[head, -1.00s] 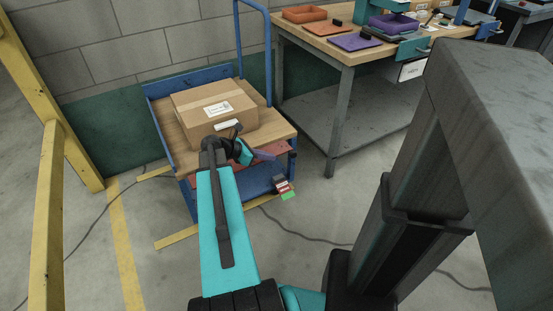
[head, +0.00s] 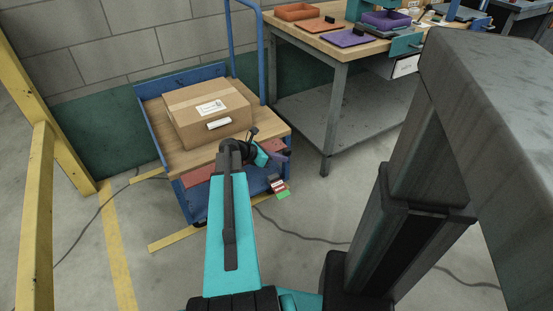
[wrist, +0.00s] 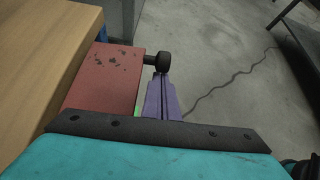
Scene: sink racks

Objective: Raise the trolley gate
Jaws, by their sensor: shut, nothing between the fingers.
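The trolley (head: 178,158) has a wooden deck and blue frame. Its gate is a scuffed red panel (wrist: 104,76) along the deck's front edge; it also shows on both sides of my arm in the head view (head: 197,177). The gate sticks out beyond the deck; its exact tilt is hard to tell. A black knob (wrist: 161,61) stands out from the gate's right end. My gripper (wrist: 162,96) has its purple fingers shut and empty, close by the knob. I cannot tell whether they touch. The head view shows my gripper (head: 280,157) at the trolley's front right corner.
A cardboard box (head: 207,112) sits on the deck. A workbench (head: 310,48) with trays stands behind to the right. A yellow rail (head: 40,200) is at the left. A small black-and-red item with a green patch (head: 278,186) is by the trolley's front. Cables cross the floor.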

